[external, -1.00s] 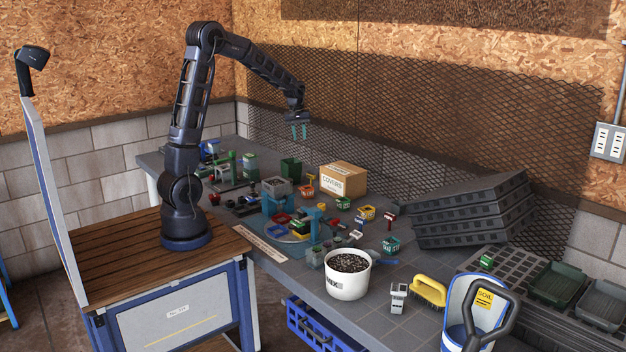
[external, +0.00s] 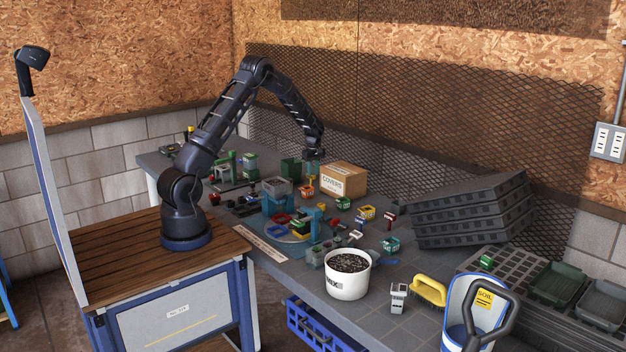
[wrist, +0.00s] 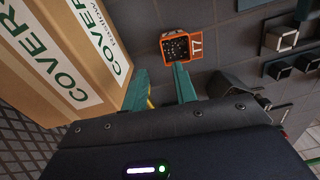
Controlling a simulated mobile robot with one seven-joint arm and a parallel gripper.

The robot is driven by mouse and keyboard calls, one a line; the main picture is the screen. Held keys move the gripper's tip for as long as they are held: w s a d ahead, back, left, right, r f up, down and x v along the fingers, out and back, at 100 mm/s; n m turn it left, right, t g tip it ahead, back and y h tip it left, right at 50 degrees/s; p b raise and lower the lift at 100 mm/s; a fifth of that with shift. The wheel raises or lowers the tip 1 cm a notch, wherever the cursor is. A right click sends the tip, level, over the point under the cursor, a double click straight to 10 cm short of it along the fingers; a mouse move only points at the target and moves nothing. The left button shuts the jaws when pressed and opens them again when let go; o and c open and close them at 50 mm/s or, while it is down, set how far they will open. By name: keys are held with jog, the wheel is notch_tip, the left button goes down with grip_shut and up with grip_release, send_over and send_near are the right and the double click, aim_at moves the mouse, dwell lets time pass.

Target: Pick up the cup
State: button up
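Several small coloured square cups stand on the grey table; which one the task means is not marked. The nearest to my gripper is a small orange cup with a T7 tag (wrist: 181,46), filled with dark specks; in the external view an orange cup (external: 306,191) stands just below my gripper (external: 314,163). In the wrist view my gripper (wrist: 160,78) has its two teal fingers spread with nothing between them.
A cardboard box labelled COVERS (external: 343,180) stands close beside my gripper; it fills the left of the wrist view (wrist: 62,50). A white soil bucket (external: 347,280), a yellow brush (external: 430,291) and stacked black trays (external: 470,215) stand to the right. A mesh wall runs behind.

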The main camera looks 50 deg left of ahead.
aim_at(312, 189)
jog(key=f, duration=1)
jog(key=shift+s+a+f, duration=0.1)
jog(key=shift+s+f, duration=0.2)
jog(key=shift+f, duration=0.1)
jog(key=shift+c, duration=0.5)
grip_shut()
